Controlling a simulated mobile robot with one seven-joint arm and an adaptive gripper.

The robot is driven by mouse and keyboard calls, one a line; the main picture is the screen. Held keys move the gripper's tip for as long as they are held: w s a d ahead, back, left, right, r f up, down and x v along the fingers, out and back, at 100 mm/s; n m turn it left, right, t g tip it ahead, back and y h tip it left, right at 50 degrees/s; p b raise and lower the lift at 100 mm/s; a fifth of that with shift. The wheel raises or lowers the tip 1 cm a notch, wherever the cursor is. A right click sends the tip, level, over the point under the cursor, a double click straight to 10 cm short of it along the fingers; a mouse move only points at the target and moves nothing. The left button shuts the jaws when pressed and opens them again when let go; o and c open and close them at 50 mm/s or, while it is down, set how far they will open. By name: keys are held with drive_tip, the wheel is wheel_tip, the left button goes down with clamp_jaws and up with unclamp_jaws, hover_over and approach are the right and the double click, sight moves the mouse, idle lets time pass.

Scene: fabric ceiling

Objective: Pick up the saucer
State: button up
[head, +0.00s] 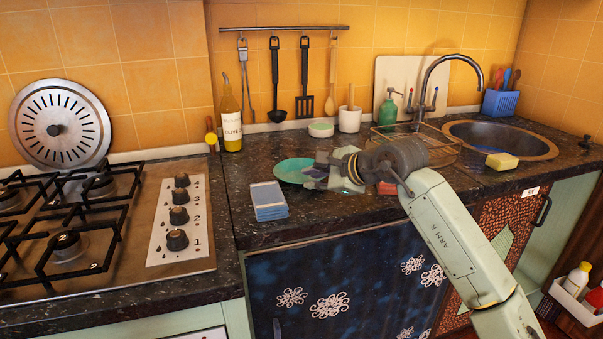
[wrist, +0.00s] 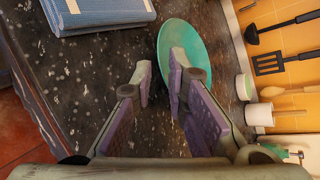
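The saucer (head: 293,169) is a flat teal-green disc on the dark speckled counter, left of my gripper in the head view. In the wrist view the saucer (wrist: 190,42) lies ahead of the fingers, and the right finger covers part of it. My gripper (head: 318,172) is low over the counter at the saucer's right side. In the wrist view my gripper (wrist: 160,83) has its fingers apart, with nothing held between them. The saucer's left rim lines up with the gap between the fingertips. I cannot tell whether a finger touches it.
A stack of blue cloths (head: 268,201) lies left of and nearer than the saucer. Behind stand an oil bottle (head: 231,125), a low green-and-white bowl (head: 321,129) and a white pot (head: 349,120). The sink (head: 500,140) is right; the stove (head: 70,235) is left.

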sight(293, 182)
drive_tip(key=shift+x, duration=0.9)
drive_tip(key=p+x, duration=0.1)
drive_tip(key=x, duration=0.1)
drive_tip(key=p+x, duration=0.1)
drive_tip(key=x, duration=0.1)
drive_tip(key=shift+a+r+p, duration=0.2)
drive_tip(key=shift+a+p, duration=0.1)
drive_tip(key=shift+p, duration=0.1)
drive_tip(key=shift+w+a+f, duration=0.25)
drive_tip(key=shift+w+f, duration=0.15)
drive_tip(key=shift+c, duration=0.4)
clamp_jaws()
drive_tip(key=shift+r, duration=0.1)
